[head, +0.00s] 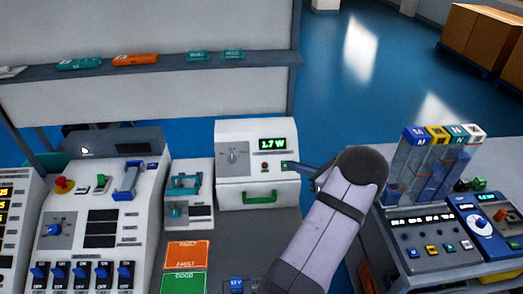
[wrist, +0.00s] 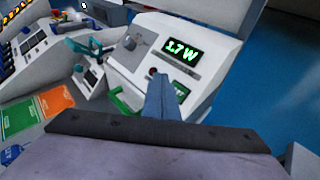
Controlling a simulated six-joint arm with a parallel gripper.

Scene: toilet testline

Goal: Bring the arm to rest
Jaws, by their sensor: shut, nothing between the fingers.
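My gripper (head: 289,165) is shut and empty, its blue fingers together. In the head view its tip is at the right side of the front of a white meter box (head: 228,140) with a green "1.7 W" display (head: 272,144). In the wrist view my gripper (wrist: 160,82) points at the same box's front, just under the display (wrist: 182,52), beside a green part at its right. I cannot tell whether the tip touches the box. My grey arm reaches in from the lower right and hides part of the bench.
Left of the box stand a small teal-clamped device (head: 187,205) and a switch panel (head: 100,215). Orange and green bin labels (head: 187,254) lie in front. To the right are clear tubes (head: 430,165) and a control panel (head: 430,232). A shelf (head: 160,72) runs behind.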

